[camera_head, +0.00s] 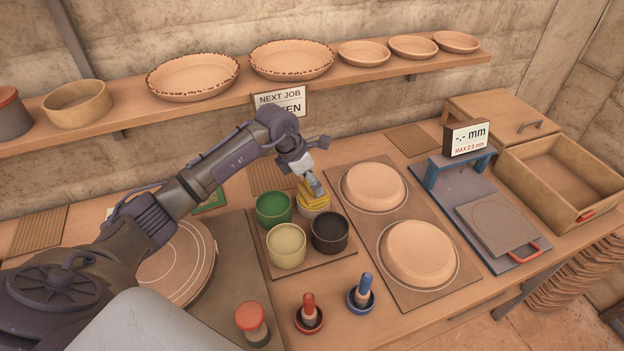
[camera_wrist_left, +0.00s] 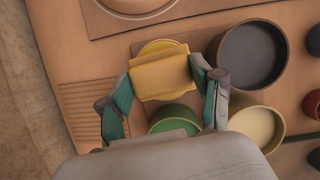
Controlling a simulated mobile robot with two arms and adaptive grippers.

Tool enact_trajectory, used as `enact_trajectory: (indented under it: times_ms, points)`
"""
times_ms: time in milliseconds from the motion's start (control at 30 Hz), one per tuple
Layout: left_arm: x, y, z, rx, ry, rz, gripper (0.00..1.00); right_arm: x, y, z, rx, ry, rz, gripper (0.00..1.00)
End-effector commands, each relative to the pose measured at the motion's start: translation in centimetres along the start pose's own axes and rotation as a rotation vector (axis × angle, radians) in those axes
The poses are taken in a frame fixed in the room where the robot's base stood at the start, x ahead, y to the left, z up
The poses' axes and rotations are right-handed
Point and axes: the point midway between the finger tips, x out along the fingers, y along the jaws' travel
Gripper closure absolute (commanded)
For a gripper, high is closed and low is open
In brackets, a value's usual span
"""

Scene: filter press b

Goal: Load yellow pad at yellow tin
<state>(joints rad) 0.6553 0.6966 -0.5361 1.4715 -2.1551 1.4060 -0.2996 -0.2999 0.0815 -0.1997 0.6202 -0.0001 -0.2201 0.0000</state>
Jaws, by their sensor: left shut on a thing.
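My left gripper (camera_head: 314,190) is shut on a yellow pad (camera_wrist_left: 160,74) and points down at the back of the tin group. The pad sits between its two fingers (camera_wrist_left: 161,96) in the left wrist view. The yellow tin (camera_head: 314,212) is directly under it, partly covered by the pad and fingers. Its yellow rim (camera_wrist_left: 157,47) shows past the pad's edge in the wrist view. I cannot tell whether the pad touches the tin. My right gripper is in neither view.
A green tin (camera_head: 273,208), a cream tin (camera_head: 286,247) and a black tin (camera_head: 330,233) stand close around the yellow tin. Clay dishes (camera_head: 418,252) lie to the right. Red and blue handled tools (camera_head: 308,310) stand in front.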

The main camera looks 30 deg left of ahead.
Motion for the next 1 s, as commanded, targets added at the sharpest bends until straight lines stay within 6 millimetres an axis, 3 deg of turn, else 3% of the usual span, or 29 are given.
enact_trajectory:
  times_ms: [633,1000]
  points:
    - [-5.4,0.1,2.3,0.001,-0.006,0.004,0.63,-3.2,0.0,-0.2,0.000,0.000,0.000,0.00]
    - [-5.7,0.1,2.4,0.001,-0.006,0.003,0.63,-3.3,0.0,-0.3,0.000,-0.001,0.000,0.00]
